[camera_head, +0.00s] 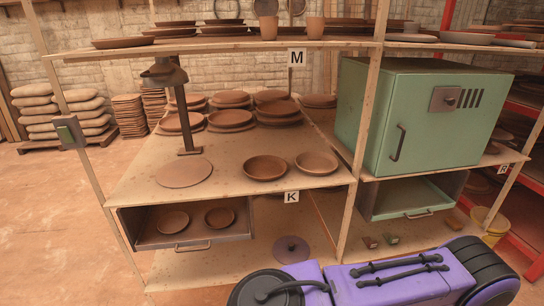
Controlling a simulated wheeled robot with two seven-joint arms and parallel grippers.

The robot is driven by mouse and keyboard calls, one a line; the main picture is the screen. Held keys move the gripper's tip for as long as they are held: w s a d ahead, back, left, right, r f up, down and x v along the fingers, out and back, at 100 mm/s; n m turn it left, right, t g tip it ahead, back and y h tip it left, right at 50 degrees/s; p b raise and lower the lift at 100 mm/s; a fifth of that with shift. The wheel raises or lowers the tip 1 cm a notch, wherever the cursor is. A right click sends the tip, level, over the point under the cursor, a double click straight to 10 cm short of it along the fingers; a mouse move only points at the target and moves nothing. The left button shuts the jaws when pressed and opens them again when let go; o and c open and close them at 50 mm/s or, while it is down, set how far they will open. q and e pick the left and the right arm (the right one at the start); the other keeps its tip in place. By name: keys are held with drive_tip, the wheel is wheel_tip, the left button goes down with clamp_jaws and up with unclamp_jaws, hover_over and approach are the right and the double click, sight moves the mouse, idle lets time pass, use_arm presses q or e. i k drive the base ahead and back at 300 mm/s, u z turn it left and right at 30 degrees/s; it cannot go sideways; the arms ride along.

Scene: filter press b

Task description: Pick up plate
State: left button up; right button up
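Brown clay plates stand on the wooden shelf marked K (225,186). At its front edge are a dished plate (265,168) on the left and a smaller dished plate (316,162) on the right, apart from each other. A flat round disc (184,173) lies at the front left. Several stacked plates (230,117) stand behind them. An open drawer below holds two small dished plates, a left one (172,222) and a right one (220,217). Neither of my grippers is in view.
A dark post with a lamp-like head (183,105) rises from the shelf. An upper board (240,44) marked M carries plates and cups. A green cabinet (420,115) stands right. Wooden uprights (361,130) frame the rack. Open floor (60,200) lies left.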

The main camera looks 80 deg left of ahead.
sight(261, 168)
drive_tip(key=u, duration=3.1)
drive_tip(key=i, duration=0.7)
